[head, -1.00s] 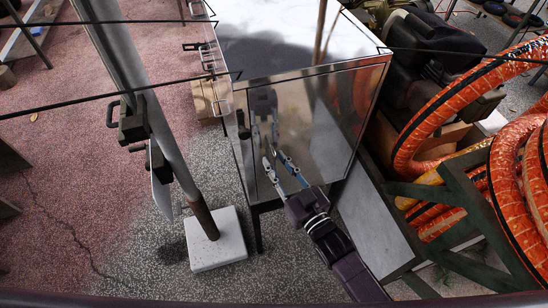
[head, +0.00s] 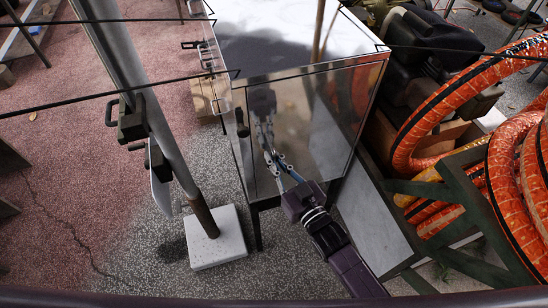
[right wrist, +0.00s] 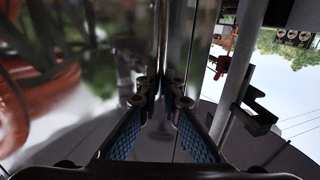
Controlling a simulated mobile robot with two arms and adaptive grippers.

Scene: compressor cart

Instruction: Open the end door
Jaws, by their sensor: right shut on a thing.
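The end door (head: 310,130) is the shiny, mirror-like end panel of the metal cart housing. It looks flush in its frame. My right gripper (head: 273,160) is at the left part of the door's face, and the door mirrors it. In the right wrist view its blue-padded fingers (right wrist: 163,103) are close together against the shiny panel (right wrist: 110,60), by a dark vertical line. They are shut on a small part at the door, but the fingers hide what it is. My left gripper is not in view.
A grey pole on a white block (head: 215,240) stands left of the cart. Orange hoses (head: 440,110) and a dark green frame (head: 460,185) crowd the right side. Paved ground lies open at the left. Thin dark bars cross the head view.

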